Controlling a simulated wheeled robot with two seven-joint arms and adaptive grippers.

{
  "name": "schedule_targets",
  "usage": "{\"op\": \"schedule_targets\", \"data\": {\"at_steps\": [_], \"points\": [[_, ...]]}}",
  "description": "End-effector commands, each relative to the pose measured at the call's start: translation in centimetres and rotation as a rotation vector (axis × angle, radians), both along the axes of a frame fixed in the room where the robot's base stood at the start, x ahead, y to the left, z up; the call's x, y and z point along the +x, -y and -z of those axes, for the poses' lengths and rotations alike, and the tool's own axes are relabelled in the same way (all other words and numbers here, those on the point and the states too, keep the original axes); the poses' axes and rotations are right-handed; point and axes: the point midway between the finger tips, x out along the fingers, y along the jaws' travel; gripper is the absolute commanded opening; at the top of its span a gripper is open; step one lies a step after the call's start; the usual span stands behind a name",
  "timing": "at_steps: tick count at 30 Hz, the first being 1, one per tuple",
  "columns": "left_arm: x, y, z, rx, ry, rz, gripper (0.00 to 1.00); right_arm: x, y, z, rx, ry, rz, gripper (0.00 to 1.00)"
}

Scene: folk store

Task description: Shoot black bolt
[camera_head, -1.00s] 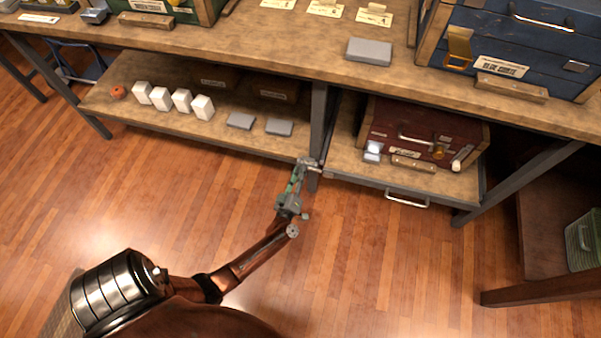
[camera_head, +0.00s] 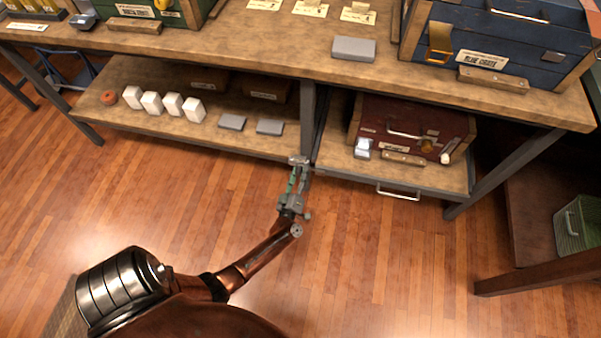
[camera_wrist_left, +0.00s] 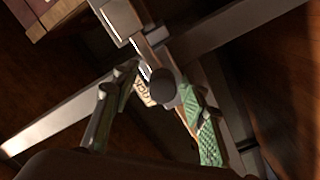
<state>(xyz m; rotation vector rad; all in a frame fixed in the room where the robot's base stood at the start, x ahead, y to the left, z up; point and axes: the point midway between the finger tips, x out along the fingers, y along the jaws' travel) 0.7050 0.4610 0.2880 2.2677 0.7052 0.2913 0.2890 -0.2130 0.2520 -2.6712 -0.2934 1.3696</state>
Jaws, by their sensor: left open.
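A dark round knob (camera_wrist_left: 162,87), which looks like the black bolt, shows in the left wrist view against grey metal parts. In the head view, a small grey metal piece (camera_head: 299,160) is at the table's middle leg; the knob cannot be made out there. My left gripper (camera_head: 297,176) is just in front of that leg, low under the tabletop. In the left wrist view its green-padded fingers (camera_wrist_left: 155,82) are apart, one on each side of the knob. I cannot tell whether either touches it. My right gripper is not in view.
A workbench (camera_head: 250,45) with a lower shelf (camera_head: 160,118) spans the back. A red crate (camera_head: 400,122) stands on the right shelf above a drawer handle (camera_head: 398,194). A blue crate (camera_head: 500,45) is on top. The wooden floor (camera_head: 390,270) before the bench is clear.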

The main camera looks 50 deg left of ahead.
Motion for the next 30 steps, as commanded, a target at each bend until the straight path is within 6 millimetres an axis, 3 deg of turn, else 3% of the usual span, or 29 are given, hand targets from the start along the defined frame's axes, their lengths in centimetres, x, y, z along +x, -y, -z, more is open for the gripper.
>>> {"op": "schedule_targets", "data": {"at_steps": [5,18,30], "points": [[-1.0,0.6,0.2,-0.001,-0.002,-0.001,0.40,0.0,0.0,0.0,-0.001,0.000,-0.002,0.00],[-5.8,4.1,0.1,-0.001,-0.001,0.001,0.40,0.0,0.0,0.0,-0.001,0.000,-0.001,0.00],[-6.1,4.3,0.0,0.000,0.000,0.001,0.40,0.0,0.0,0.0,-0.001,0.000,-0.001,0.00]]}}
